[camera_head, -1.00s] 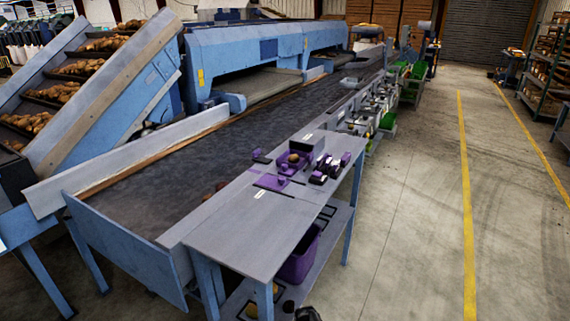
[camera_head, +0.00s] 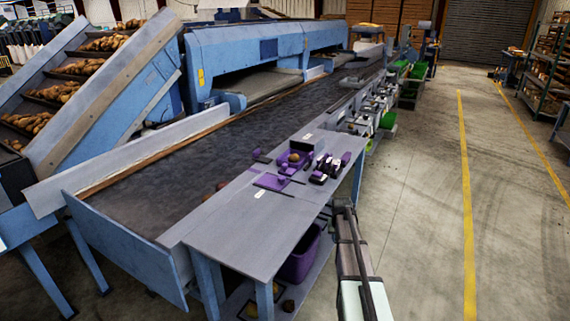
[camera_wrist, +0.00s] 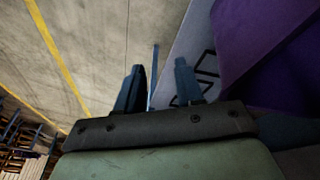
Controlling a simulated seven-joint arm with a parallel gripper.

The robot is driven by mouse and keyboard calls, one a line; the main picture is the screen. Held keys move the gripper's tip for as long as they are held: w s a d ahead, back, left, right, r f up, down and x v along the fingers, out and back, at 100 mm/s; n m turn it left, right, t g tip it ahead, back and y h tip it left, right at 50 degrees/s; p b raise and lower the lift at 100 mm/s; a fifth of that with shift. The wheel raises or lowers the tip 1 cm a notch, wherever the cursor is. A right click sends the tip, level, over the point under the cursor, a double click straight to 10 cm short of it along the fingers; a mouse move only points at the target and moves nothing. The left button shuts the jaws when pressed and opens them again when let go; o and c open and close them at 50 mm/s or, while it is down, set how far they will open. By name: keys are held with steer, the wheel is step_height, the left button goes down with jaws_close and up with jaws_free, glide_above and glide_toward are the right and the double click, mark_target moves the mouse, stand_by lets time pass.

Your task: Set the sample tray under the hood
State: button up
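A small purple tray (camera_head: 283,160) holding a brown potato stands on the grey bench top. I take it to be the sample tray. A flat purple plate (camera_head: 271,182) lies just in front of it. I cannot tell for certain which part is the hood; a dark and purple device (camera_head: 322,170) stands right of the tray. My gripper (camera_head: 344,206) is beside the bench's right edge, apart from the tray. In the wrist view its two fingers (camera_wrist: 158,85) are spread with nothing between them, so it is open.
A purple bin (camera_head: 300,258) stands on the shelf under the bench and fills the right of the wrist view (camera_wrist: 270,45). The conveyor belt (camera_head: 190,165) runs behind the bench. The front of the bench top (camera_head: 235,230) is clear. Open floor lies to the right.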

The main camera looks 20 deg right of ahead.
steer(key=w+d+r+m+t+h, duration=0.1)
steer(key=w+d+r, duration=0.2)
steer(key=d+r, duration=0.35)
steer(key=w+d+r+t, duration=0.1)
steer(key=w+d+r, duration=0.3)
steer(key=r, duration=0.6)
step_height(320, 180, up, 22)
steer(key=n+y, duration=0.3)
steer(key=n, duration=0.2)
glide_above(285, 164)
steer(key=s, duration=0.6)
steer(key=x, duration=1.2)
steer(key=shift+w+a+f, duration=0.1)
steer(key=shift+w+f, duration=0.15)
jaws_close()
